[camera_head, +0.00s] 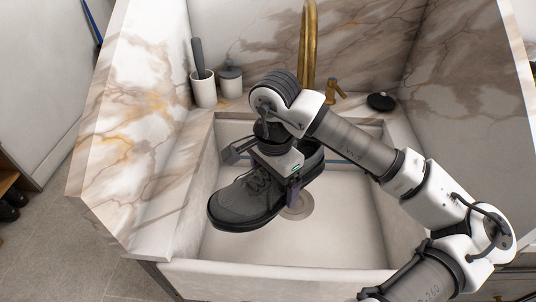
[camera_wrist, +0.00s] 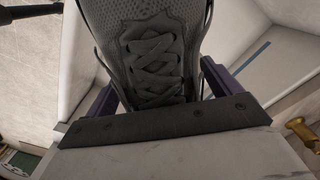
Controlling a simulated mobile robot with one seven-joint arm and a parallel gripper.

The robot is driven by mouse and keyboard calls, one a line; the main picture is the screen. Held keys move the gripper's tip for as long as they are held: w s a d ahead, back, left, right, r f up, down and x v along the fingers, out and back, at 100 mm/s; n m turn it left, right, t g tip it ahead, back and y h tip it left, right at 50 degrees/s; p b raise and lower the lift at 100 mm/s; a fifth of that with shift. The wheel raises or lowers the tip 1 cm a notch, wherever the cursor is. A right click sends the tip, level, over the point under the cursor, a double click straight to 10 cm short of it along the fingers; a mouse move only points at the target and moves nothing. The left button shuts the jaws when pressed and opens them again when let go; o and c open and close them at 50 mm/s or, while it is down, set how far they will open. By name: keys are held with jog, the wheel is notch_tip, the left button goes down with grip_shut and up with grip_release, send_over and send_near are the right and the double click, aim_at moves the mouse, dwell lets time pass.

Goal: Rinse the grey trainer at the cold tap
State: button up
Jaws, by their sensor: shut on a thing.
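The grey trainer (camera_head: 243,200) has a dark sole and grey laces. In the head view it is inside the white sink (camera_head: 335,240), above or on the basin floor, which I cannot tell, with its toe toward the lower left. My gripper (camera_head: 279,178) is over the trainer and shut on it. In the wrist view the laced upper (camera_wrist: 150,50) fills the middle between the purple-edged fingers. The brass tap (camera_head: 309,50) rises behind my wrist; its outlet is out of the picture. A small brass handle (camera_head: 335,88) is right of the tap. I see no water.
A white cup (camera_head: 204,92) with a dark-handled brush and a lidded jar (camera_head: 231,82) stand on the back left ledge. A black round item (camera_head: 380,101) lies at the back right. Marble walls enclose the sides. The drain (camera_head: 297,207) is in the basin.

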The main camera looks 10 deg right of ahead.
aim_at(272, 196)
jog(key=shift+r, duration=0.1)
jog(key=shift+s+a+r, duration=0.25)
jog(key=shift+s+r, duration=0.4)
jog(key=shift+s, duration=0.1)
jog(key=shift+s+a+r, duration=0.2)
jog(key=shift+s+r, duration=0.4)
jog(key=shift+s, duration=0.2)
jog(key=shift+s+a+r, duration=0.25)
jog(key=shift+s+r, duration=0.4)
jog(key=shift+s, duration=0.2)
jog(key=shift+s, duration=0.1)
